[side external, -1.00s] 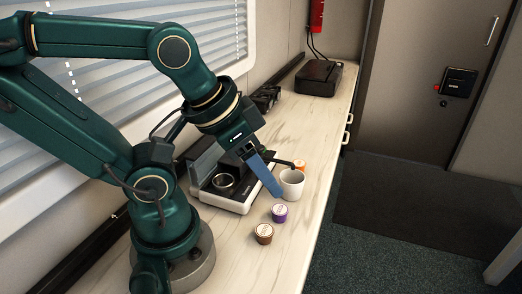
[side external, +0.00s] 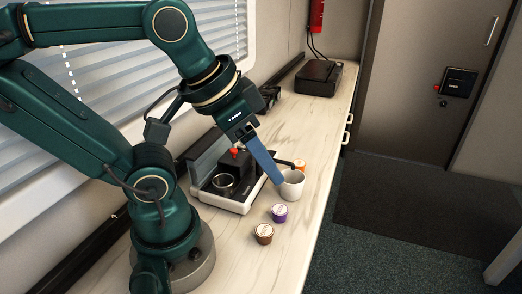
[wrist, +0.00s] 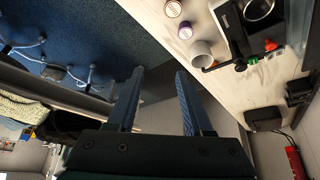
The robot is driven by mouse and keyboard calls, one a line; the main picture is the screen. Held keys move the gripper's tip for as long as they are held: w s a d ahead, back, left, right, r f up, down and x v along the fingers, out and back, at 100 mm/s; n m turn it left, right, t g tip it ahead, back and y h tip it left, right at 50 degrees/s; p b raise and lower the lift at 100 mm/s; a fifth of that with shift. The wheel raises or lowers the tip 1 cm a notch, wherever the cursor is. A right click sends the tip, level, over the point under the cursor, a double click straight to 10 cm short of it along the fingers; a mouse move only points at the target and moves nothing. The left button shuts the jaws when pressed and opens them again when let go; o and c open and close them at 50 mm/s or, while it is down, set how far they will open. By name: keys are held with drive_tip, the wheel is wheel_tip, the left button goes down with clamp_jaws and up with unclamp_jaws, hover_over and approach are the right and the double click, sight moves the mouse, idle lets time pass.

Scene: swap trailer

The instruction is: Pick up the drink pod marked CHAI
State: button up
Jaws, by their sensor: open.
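Three small pods are on the counter: a brown pod (side external: 264,234), a purple pod (side external: 280,213) and an orange pod (side external: 299,166). Their lettering is too small to read, so I cannot tell which is marked CHAI. The orange pod is partly hidden behind the white mug (side external: 292,188). The brown pod (wrist: 173,8) and purple pod (wrist: 185,30) also show at the top of the wrist view. My gripper (side external: 279,182) is open and empty, its blue fingers tilted down beside the mug in the side view. In the wrist view, nothing is between my fingertips (wrist: 160,75).
A coffee machine (side external: 228,195) with a round metal holder stands left of the mug, with a red part on top. A black case (side external: 319,78) lies at the counter's far end.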

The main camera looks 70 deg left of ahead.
wheel_tip(320, 180, up, 3)
drive_tip(key=m+g+y, duration=0.6)
drive_tip(key=m+y, duration=0.6)
drive_tip(key=m, duration=0.6)
hover_over(302, 169)
drive_tip(key=d, duration=0.5)
wheel_tip(302, 169, down, 19)
drive_tip(key=shift+a+f, duration=0.3)
drive_tip(key=shift+f, duration=0.05)
drive_tip(key=shift+x, duration=2.15)
drive_tip(key=shift+w, duration=0.1)
drive_tip(key=shift+r, duration=0.1)
clamp_jaws()
